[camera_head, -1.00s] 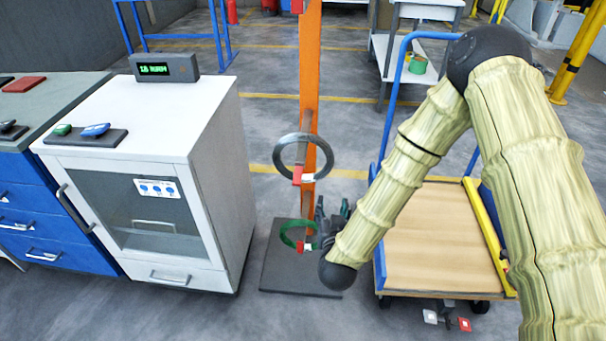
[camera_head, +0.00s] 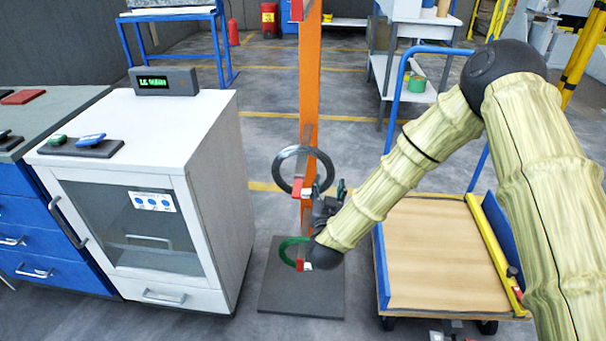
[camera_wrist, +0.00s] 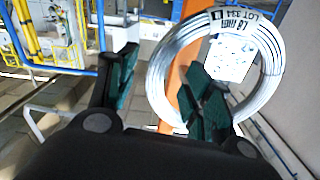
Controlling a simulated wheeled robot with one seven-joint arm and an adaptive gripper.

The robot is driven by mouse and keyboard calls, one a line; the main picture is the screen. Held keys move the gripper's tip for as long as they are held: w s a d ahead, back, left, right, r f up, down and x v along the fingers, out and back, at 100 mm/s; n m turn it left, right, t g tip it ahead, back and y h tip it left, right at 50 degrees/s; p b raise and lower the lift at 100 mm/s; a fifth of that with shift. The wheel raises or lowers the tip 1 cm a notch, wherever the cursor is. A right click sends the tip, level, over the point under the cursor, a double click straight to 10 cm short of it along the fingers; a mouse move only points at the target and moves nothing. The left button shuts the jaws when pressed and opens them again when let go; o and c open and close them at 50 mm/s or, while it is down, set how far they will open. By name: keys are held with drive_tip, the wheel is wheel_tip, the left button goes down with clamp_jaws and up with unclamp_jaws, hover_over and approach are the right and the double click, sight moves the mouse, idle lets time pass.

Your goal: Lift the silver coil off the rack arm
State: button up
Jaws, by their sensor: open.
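The silver coil (camera_head: 281,163) hangs on the upper arm of the orange rack post (camera_head: 309,90). In the wrist view the coil (camera_wrist: 158,85) is upright, with a white tag (camera_wrist: 229,58) on its upper right. My gripper (camera_head: 330,192) is open just below and right of the coil in the head view. In the wrist view my gripper (camera_wrist: 165,88) has its right finger in front of the coil's lower part and its left finger to the left of the ring. No grip on the coil shows. A green coil (camera_head: 286,250) hangs lower, partly hidden by my wrist.
A white cabinet (camera_head: 150,125) with a display box (camera_head: 164,81) stands left of the rack. A flat cart (camera_head: 435,255) with a blue handle stands at the right. The rack's dark base plate (camera_head: 300,300) lies on the floor.

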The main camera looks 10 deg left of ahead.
sight(330, 180)
drive_tip(key=shift+w+d+r+b, duration=0.1)
drive_tip(key=shift+w+r+b, duration=0.05)
drive_tip(key=shift+w, duration=0.9)
drive_tip(key=shift+w+r+b, duration=0.1)
drive_tip(key=shift+w+b, duration=0.05)
drive_tip(key=shift+w, duration=0.9)
clamp_jaws()
